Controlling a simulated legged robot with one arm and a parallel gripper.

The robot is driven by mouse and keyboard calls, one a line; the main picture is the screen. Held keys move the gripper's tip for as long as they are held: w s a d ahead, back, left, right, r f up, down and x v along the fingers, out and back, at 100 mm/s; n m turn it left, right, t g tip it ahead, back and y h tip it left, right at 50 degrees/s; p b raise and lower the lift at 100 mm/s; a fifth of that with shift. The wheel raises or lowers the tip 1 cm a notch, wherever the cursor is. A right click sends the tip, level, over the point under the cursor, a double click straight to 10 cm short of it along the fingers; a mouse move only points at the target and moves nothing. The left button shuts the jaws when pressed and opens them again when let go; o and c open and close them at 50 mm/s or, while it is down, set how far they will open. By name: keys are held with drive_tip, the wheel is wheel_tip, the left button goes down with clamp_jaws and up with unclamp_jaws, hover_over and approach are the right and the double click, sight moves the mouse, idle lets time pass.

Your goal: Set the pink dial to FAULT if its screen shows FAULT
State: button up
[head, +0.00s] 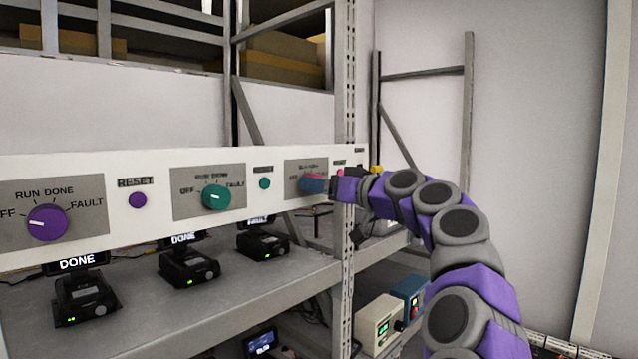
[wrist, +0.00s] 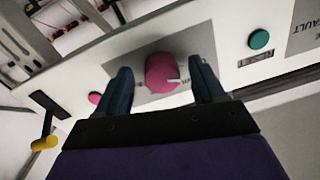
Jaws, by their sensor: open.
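The pink dial (wrist: 162,72) sits on a grey plate on the white panel, with a white pointer mark toward the right in the wrist view. In the head view the dial (head: 317,177) is partly hidden by my gripper. My gripper (wrist: 165,77) is open, with one dark blue finger on each side of the dial; I cannot tell if they touch it. The dial's labels are mostly hidden. The rightmost black device on the shelf has a small screen (head: 258,221) that appears to read FAULT.
A teal dial (head: 216,197) and purple dial (head: 47,222) sit left on the panel, above devices whose screens read DONE. A teal button (wrist: 259,39) and pink button (wrist: 95,98) flank the pink dial. A yellow-ended part (wrist: 45,143) and rack post (head: 347,110) are close.

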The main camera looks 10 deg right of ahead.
drive_tip(key=shift+w+a, duration=0.35)
drive_tip(key=shift+w, duration=0.05)
drive_tip(key=shift+c, duration=0.2)
drive_tip(key=c, duration=1)
